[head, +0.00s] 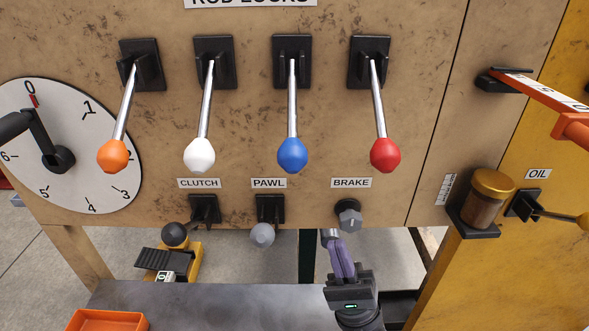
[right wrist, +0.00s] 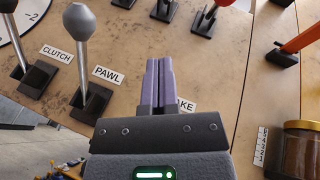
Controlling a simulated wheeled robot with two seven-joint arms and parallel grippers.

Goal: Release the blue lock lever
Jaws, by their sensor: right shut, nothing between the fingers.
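The blue lock lever (head: 292,152) hangs from a black mount on the tan panel in the head view. Its silver shaft points down and toward me, between the white lever (head: 199,153) and the red lever (head: 384,154). My right gripper (head: 334,240) is low in the head view, just below the brake knob and below and right of the blue knob, apart from it. In the right wrist view its purple fingers (right wrist: 159,75) are together and empty, partly covering the BRAKE label. My left gripper is not in view.
An orange lever (head: 112,155) is at the left of the row. Below are the clutch lever (head: 175,233), pawl lever (head: 262,235) and brake knob (head: 349,217). A numbered dial (head: 84,187) is at left. An oil jar (head: 485,205) and orange-red handle (head: 545,92) are at right.

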